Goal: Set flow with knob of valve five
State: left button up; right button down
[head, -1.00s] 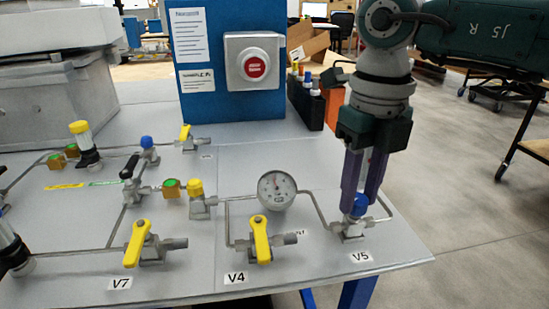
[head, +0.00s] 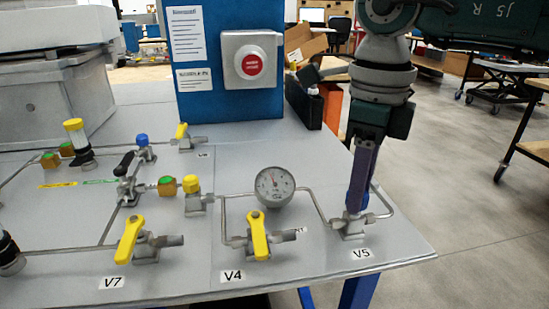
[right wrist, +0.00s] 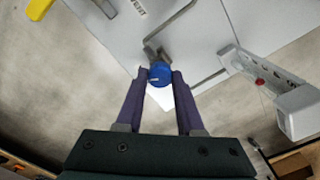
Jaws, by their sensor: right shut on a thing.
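Valve five (head: 351,228) stands at the right corner of the panel, beside its V5 label (head: 361,254). Its blue knob (right wrist: 160,74) shows in the right wrist view between the two purple fingers. My right gripper (head: 357,205) points down over the valve and is shut on the knob, with a fingertip on each side. In the head view the fingers overlap and hide most of the knob. My left gripper is not in view.
A round gauge (head: 274,187) stands left of valve five, joined by thin pipe. Yellow-handled valve V4 (head: 259,236) and valve V7 (head: 129,240) are further left. A blue box with a red button (head: 253,63) stands behind. The panel's right edge is close to valve five.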

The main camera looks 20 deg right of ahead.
dwell(0.4)
jog(key=c, duration=0.5)
grip_release()
notch_tip(320, 180, up, 10)
jog(key=shift+p, duration=0.45)
